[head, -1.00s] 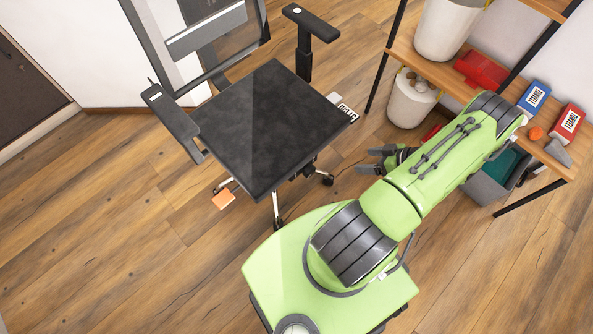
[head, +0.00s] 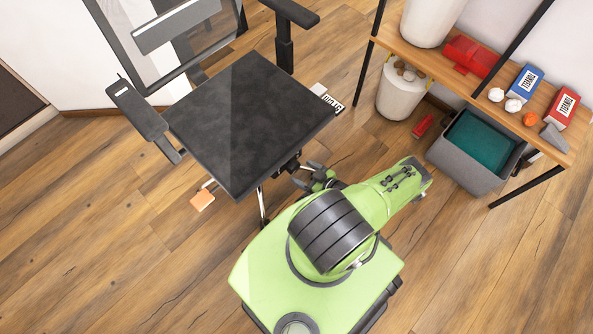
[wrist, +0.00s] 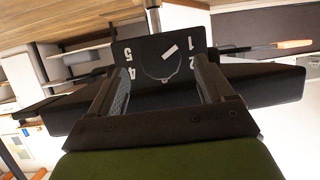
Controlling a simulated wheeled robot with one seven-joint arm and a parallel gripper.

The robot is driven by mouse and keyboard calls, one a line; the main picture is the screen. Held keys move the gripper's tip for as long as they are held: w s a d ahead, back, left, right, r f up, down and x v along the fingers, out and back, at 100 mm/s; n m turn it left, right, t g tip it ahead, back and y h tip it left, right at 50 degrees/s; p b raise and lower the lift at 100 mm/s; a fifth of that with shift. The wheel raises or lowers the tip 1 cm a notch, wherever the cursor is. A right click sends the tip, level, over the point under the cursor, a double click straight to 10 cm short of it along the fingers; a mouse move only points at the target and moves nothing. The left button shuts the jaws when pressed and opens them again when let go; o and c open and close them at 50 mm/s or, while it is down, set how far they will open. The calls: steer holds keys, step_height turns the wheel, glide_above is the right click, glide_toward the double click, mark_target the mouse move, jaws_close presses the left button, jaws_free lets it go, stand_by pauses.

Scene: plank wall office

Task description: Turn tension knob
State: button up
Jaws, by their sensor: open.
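The black office chair (head: 250,125) stands left of my arm in the head view. The tension knob (wrist: 158,65) is a dark round dial on a black plate under the seat, seen in the wrist view. It has a slanted white mark, and the white numbers 1, 2, 4 and 5 show around it. My gripper (wrist: 161,72) is open, its fingers on either side of the dial in the picture. I cannot tell whether they touch it. In the head view my gripper (head: 312,178) is low beside the seat's right edge, and the knob is hidden there.
An orange-tipped lever (head: 202,200) sticks out at the seat's front left; an orange-tipped lever also shows in the wrist view (wrist: 292,44). A wooden shelf (head: 408,50) with boxes and a grey bin (head: 465,175) stand at the right. Floor (head: 120,230) is clear at left.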

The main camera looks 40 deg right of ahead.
mark_target(296, 169)
steer(key=b+x, duration=0.1)
steer(key=x, duration=0.3)
steer(key=shift+w+f, duration=0.1)
steer(key=c, duration=1)
steer(key=shift+m+y, duration=0.7)
steer(key=shift+m, duration=0.3)
steer(key=shift+c, duration=0.2)
steer(key=o, duration=1)
steer(key=shift+o, duration=0.2)
steer(key=p+v, duration=0.3)
steer(key=v, duration=1.2)
steer(key=shift+s, duration=0.4)
